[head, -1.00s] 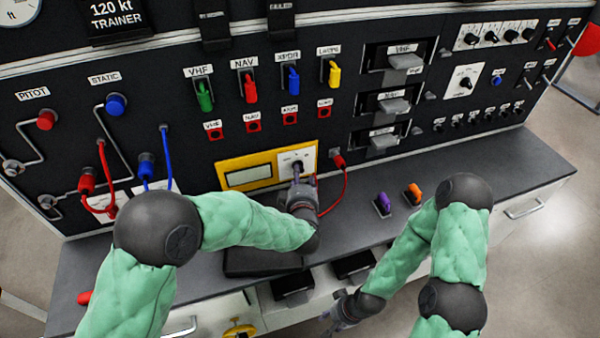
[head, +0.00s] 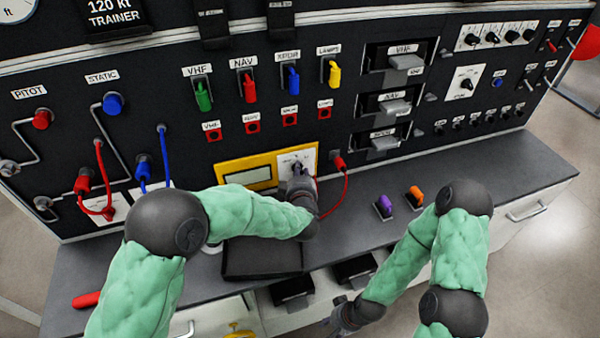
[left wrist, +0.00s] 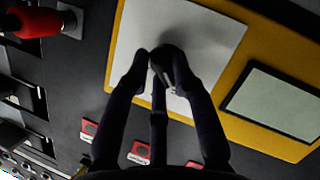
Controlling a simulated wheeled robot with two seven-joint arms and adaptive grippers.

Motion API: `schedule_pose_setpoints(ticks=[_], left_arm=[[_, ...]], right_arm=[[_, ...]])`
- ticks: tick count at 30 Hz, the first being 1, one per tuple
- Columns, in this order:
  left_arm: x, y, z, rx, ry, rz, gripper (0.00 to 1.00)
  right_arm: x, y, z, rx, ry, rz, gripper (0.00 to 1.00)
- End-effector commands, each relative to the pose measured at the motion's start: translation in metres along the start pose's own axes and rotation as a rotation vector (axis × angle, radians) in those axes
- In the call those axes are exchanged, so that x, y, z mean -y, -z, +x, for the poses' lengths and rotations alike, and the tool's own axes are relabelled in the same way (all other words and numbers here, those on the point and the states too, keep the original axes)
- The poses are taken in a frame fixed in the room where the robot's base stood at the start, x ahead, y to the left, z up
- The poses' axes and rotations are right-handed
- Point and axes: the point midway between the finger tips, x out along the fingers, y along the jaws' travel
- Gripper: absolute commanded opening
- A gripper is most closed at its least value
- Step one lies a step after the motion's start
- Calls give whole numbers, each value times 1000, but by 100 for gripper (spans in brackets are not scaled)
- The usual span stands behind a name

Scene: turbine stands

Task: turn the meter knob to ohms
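The yellow-framed meter (head: 222,181) is set low in the black panel, with a blank grey display and a white dial plate (head: 284,160). The dark meter knob (head: 297,166) is on that plate, partly hidden by my left gripper (head: 299,178). In the left wrist view, the fingers (left wrist: 161,66) are on both sides of the knob (left wrist: 168,60) and look closed against it. The dial markings are too small and covered to read. My right gripper (head: 338,318) hangs low in front of the cabinet, away from the meter; its fingers are unclear.
A red lead (head: 345,190) plugs into the panel just right of the meter. A black box (head: 262,262) lies on the grey counter below my left forearm. Purple (head: 384,205) and orange (head: 415,195) plugs stand on the counter to the right. The counter's far right is clear.

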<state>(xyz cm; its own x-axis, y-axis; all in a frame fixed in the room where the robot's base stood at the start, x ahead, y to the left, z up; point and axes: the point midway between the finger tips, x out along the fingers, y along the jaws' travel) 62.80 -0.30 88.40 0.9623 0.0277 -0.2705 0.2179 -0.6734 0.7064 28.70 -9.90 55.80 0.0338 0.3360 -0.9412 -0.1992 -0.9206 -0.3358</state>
Motion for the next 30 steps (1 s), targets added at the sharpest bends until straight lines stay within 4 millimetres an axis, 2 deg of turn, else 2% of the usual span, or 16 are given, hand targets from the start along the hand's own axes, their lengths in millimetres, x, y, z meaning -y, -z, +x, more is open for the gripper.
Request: schedule_pose_setpoints(ticks=[5, 11, 30], left_arm=[[0, 0, 0, 0, 4, 6, 0], [-2, 2, -1, 0, 25, 52, 0], [-7, 0, 0, 2, 206, 490, 0]], right_arm=[[1, 0, -2, 0, 0, 0, 39], [6, -1, -16, 0, 0, 0, 39], [40, -4, -111, 0, 0, 0, 39]])
